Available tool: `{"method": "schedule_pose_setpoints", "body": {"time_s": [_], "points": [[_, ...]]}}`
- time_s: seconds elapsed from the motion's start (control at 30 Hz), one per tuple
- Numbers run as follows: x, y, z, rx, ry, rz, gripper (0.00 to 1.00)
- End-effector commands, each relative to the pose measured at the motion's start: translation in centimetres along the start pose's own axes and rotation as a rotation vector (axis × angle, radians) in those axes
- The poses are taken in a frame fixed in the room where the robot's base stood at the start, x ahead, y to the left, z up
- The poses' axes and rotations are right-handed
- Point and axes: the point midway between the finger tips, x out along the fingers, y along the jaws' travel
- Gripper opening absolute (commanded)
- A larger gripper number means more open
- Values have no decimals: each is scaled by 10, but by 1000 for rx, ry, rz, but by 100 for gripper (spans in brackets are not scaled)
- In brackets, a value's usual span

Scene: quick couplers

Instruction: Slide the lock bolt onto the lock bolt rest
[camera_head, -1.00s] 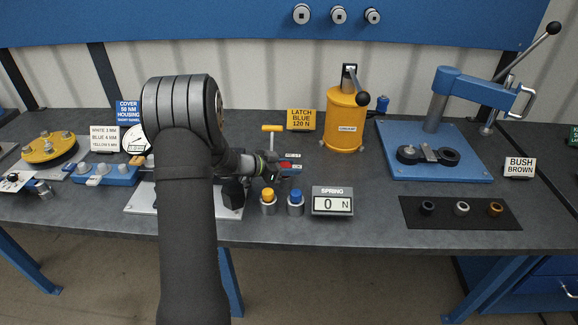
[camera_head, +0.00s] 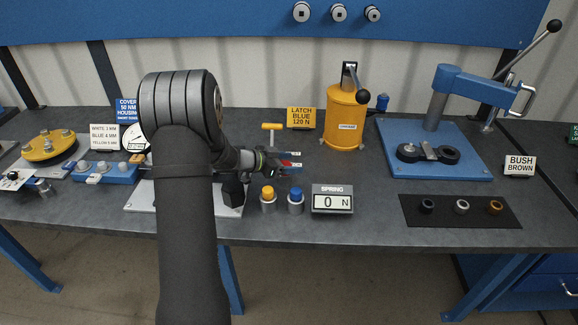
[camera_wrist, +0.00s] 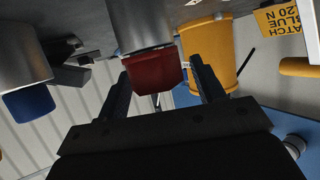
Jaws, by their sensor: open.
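My gripper (camera_head: 288,163) is open at the middle of the bench, left of the yellow press. In the wrist view its two dark fingers (camera_wrist: 160,82) stand on either side of a red block-like end (camera_wrist: 154,72) on a steel cylinder. I cannot tell whether the fingers touch it. Nothing in view is labelled lock bolt or lock bolt rest, so I cannot tell for certain which parts they are. A yellow T-handle (camera_head: 272,127) stands just behind the gripper. My arm and gripper hide part of the pale base plate (camera_head: 141,199) and what stands on it.
Yellow-topped (camera_head: 268,197) and blue-topped (camera_head: 295,199) cylinders and the spring display (camera_head: 332,200), reading 0 N, stand in front of the gripper. The yellow press (camera_head: 346,120) and blue-based lever press (camera_head: 430,165) stand to the right. Bench space between display and black mat (camera_head: 445,217) is clear.

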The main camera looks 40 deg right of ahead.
Motion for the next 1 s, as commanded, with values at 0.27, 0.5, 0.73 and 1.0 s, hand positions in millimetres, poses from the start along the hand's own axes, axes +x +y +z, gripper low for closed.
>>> {"method": "schedule_pose_setpoints", "body": {"time_s": [0.27,0.5,0.73,1.0], "points": [[-6,28,-46,4,1,2,62],[0,71,-78,3,1,1,62],[4,99,-100,3,1,1,62],[5,108,-106,1,0,-1,62]]}}
